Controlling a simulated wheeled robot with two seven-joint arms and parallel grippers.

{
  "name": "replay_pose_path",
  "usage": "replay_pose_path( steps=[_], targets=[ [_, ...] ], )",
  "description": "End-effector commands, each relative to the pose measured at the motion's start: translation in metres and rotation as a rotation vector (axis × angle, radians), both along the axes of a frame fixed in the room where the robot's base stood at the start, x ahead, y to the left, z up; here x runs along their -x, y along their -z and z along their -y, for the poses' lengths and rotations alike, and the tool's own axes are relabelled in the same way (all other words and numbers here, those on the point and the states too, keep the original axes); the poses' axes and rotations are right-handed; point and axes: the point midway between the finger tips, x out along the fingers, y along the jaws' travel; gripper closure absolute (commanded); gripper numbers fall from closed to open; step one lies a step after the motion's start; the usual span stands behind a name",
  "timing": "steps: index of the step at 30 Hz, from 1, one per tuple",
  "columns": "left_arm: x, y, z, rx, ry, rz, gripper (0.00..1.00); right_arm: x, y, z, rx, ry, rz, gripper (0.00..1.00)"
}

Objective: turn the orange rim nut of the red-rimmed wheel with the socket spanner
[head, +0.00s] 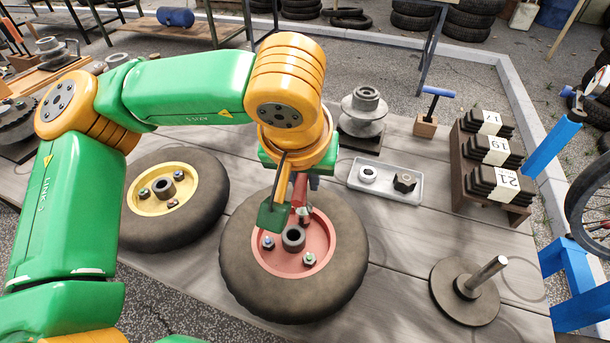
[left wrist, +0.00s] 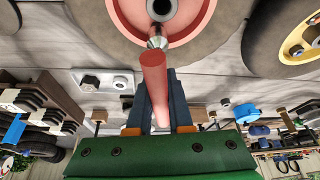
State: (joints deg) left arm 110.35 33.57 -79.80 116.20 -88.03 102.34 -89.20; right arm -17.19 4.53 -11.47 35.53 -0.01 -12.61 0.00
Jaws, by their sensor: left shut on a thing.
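The red-rimmed wheel (head: 337,215) lies flat on the table, its rim (head: 272,256) facing up with a central hub. Two rim nuts show, one with a blue tip (head: 268,242) and one with a pale green tip (head: 309,259). I cannot see the orange nut; the far side of the rim is partly covered by my gripper. My left gripper (head: 287,198) is shut on the red-handled socket spanner (head: 299,190), above the rim. In the left wrist view the red handle (left wrist: 153,78) runs to a silver socket (left wrist: 157,41) at the rim; contact with a nut is unclear.
A yellow-rimmed wheel (head: 210,177) lies to the left. A tray (head: 360,187) with two metal parts, a rack of numbered blocks (head: 478,187), a blue-handled tool (head: 438,92) and a disc with a post (head: 447,292) are to the right.

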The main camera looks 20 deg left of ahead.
Motion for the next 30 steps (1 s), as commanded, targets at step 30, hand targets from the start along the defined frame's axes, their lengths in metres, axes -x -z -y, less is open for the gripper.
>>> replay_pose_path(
  steps=[30],
  targets=[
    [0.000, 0.018, 0.000, 0.000, 0.000, 0.000, 1.00, 0.000, 0.017, 0.000, 0.000, 0.000, 0.000, 0.15]
  ],
)
